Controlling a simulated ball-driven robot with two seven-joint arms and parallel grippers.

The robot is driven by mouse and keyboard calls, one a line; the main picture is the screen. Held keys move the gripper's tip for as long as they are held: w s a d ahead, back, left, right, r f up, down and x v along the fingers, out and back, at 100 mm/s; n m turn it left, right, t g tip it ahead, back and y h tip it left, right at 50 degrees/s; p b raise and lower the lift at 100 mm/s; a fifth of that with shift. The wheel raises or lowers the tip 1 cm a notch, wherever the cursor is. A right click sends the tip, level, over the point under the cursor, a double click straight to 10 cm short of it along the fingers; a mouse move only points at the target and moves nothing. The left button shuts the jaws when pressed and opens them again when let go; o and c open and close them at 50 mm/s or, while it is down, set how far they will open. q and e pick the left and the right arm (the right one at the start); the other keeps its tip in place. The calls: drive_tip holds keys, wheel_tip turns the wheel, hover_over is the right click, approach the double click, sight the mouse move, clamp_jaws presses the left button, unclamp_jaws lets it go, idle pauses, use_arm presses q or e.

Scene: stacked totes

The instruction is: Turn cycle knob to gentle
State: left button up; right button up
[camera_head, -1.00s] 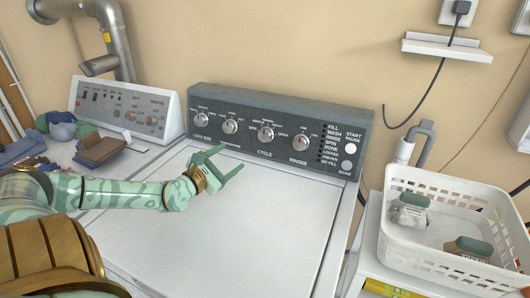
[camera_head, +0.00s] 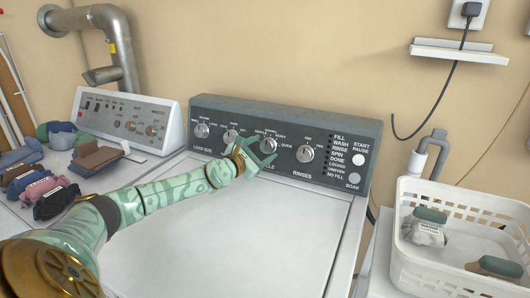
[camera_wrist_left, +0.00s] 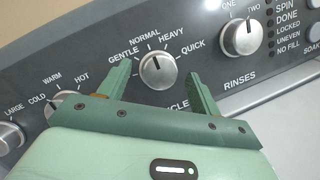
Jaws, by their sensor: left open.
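The cycle knob (camera_head: 268,145) is a round silver dial on the washer's dark control panel, partly hidden behind my gripper in the head view. In the left wrist view the cycle knob (camera_wrist_left: 158,70) lies between my finger tips, with labels gentle, normal, heavy and quick around it. Its mark points up, close to normal; gentle is at its upper left. My left gripper (camera_head: 259,154) is open in front of the knob, one finger on each side; in the left wrist view the gripper (camera_wrist_left: 160,83) appears empty. Whether the fingers touch the knob is unclear.
The rinses knob (camera_head: 305,153) is right of the cycle knob and the temperature knob (camera_head: 230,136) is left. The washer lid (camera_head: 220,235) is clear. A white basket (camera_head: 455,260) stands at the right. Folded clothes (camera_head: 50,185) lie on the left machine.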

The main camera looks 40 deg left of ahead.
use_arm(q)
drive_tip(key=shift+w, duration=0.6)
drive_tip(key=c, duration=1)
drive_tip(key=shift+n, duration=0.4)
drive_tip(key=n+y+p, duration=0.1)
drive_tip(key=n, duration=0.2)
drive_tip(key=shift+y, duration=0.4)
drive_tip(key=shift+n+y+p, duration=0.35)
drive_tip(key=shift+n+y, duration=0.2)
drive_tip(key=shift+n, duration=0.95)
drive_tip(key=shift+n+y+p, duration=0.3)
drive_tip(key=shift+n+y, duration=0.25)
drive_tip(key=shift+n, duration=0.95)
drive_tip(key=shift+f, duration=0.1)
